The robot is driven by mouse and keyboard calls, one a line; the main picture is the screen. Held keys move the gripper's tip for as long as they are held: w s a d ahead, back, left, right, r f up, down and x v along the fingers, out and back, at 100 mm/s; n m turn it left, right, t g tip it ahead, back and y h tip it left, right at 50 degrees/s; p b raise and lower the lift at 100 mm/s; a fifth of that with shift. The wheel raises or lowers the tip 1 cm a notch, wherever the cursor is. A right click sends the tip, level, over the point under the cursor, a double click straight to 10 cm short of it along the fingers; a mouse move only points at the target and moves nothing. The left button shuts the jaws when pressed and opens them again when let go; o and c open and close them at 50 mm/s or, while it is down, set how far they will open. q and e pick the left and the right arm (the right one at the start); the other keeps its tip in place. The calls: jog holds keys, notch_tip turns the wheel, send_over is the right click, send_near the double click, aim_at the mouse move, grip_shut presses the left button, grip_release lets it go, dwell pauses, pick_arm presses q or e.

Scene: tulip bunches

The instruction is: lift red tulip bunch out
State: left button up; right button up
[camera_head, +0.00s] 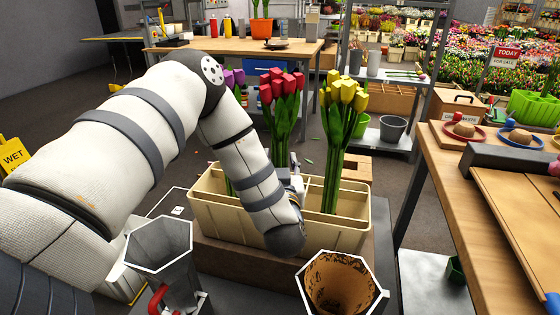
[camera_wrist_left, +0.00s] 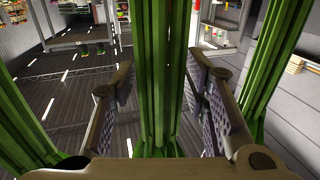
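The red tulip bunch (camera_head: 281,92) stands upright in the cream divided crate (camera_head: 338,237), in its middle part, between the purple tulip bunch (camera_head: 233,77) and the yellow tulip bunch (camera_head: 346,95). My left gripper (camera_head: 292,184) is low at the red bunch's stems, partly hidden by my own arm. In the left wrist view, the open fingers of my left gripper (camera_wrist_left: 160,85) stand on either side of the green stems (camera_wrist_left: 160,60), with gaps showing on both sides. The flower heads are out of that view. My right gripper is not in view.
A grey metal vase (camera_head: 160,248) and a brown-lined pot (camera_head: 341,283) stand in front of the crate. A wooden table (camera_head: 490,220) is at the right. The yellow bunch is close to the right of my left gripper. The space above the red heads looks clear.

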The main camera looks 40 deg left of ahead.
pick_arm(q)
grip_shut()
notch_tip(320, 180, up, 10)
jog(key=shift+r+p, duration=0.1)
jog(key=shift+p, duration=1.05)
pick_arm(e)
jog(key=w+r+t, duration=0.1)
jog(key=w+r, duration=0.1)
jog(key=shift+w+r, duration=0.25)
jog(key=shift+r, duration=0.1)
